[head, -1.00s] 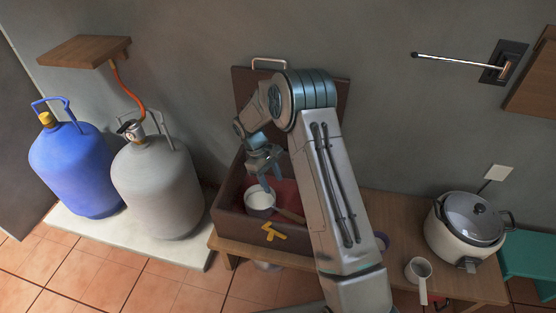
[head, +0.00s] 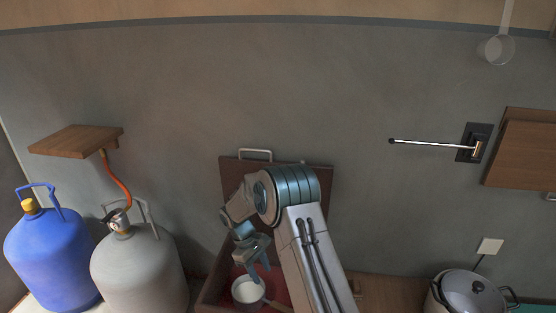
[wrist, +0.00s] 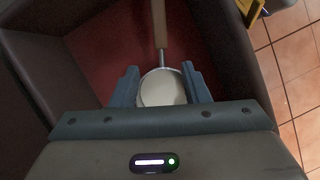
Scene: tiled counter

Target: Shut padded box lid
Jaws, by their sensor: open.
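The padded box (head: 208,292) is dark brown with a red lining, and its lower part is cut off in the head view. Its lid (head: 232,180) stands open and upright at the back against the wall, with a metal handle (head: 256,154) on its top edge. My arm hides part of the lid. A small pot (head: 247,291) with a pale inside and a wooden handle lies in the box; it also shows in the wrist view (wrist: 160,88). My gripper (wrist: 160,82) is open, with its fingers on either side of the pot. I cannot tell whether they touch it.
A blue gas bottle (head: 52,255) and a grey gas bottle (head: 138,272) stand left of the box. A wooden shelf (head: 76,141) is above them. A rice cooker (head: 472,291) stands at the right, below a wall-mounted rod (head: 425,143).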

